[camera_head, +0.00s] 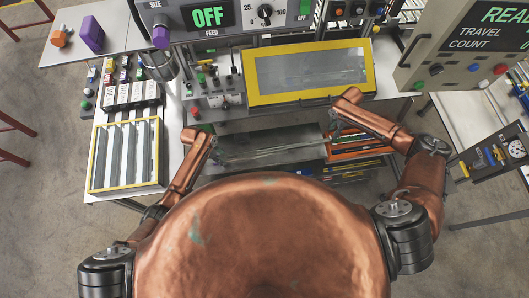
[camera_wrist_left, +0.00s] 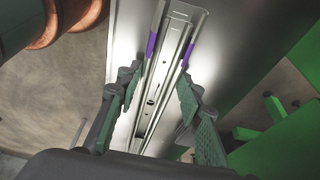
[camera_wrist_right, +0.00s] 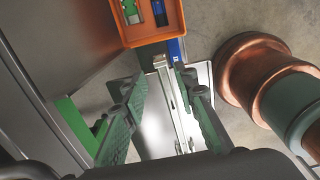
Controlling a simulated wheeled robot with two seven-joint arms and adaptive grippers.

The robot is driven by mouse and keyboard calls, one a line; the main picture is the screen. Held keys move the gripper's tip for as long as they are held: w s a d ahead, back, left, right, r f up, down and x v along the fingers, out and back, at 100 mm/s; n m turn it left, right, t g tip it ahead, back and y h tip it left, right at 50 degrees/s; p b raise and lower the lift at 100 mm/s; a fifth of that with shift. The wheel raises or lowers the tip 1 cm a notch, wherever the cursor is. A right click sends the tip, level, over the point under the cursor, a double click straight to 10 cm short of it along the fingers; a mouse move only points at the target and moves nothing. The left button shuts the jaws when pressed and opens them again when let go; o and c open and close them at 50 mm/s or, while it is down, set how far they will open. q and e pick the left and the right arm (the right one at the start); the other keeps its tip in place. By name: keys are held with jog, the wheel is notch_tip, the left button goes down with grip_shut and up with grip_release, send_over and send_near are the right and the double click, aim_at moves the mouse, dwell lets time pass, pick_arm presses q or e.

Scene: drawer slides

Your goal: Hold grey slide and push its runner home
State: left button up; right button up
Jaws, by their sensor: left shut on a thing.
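A long grey metal slide (camera_head: 268,154) lies lengthwise between my two grippers in the head view, over a shiny metal surface. In the left wrist view the slide (camera_wrist_left: 165,75) runs away between the fingers, with a purple mark on each side rail. My left gripper (camera_head: 213,147) is shut on the slide near its left end. My right gripper (camera_head: 332,138) is at the other end. In the right wrist view its fingers stand apart, with the slide end (camera_wrist_right: 172,95) between them, closer to the right finger. Whether the runner sticks out is too small to tell.
A yellow-framed tray of grey slides (camera_head: 127,186) stands at left. A yellow-framed clear window (camera_head: 370,72) is behind the grippers. Orange bins (camera_head: 356,155) sit just right of the slide. A machine panel reading OFF (camera_head: 208,17) is at the back, and a READ TRAVEL COUNT box (camera_head: 480,32) at right.

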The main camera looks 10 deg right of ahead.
aim_at(330, 137)
jog(key=shift+f, duration=2.65)
jog(key=shift+c, duration=0.5)
grip_shut()
pick_arm(q)
jog(key=shift+d, duration=0.2)
pick_arm(e)
jog(key=shift+s+a, duration=0.2)
jog(key=shift+a, duration=5.8)
jog(key=shift+s+a, duration=0.15)
jog(key=shift+a, duration=5.85)
grip_release()
pick_arm(q)
jog(key=shift+a, duration=0.1)
pick_arm(e)
jog(key=shift+o, duration=0.7)
jog(key=shift+d, duration=0.1)
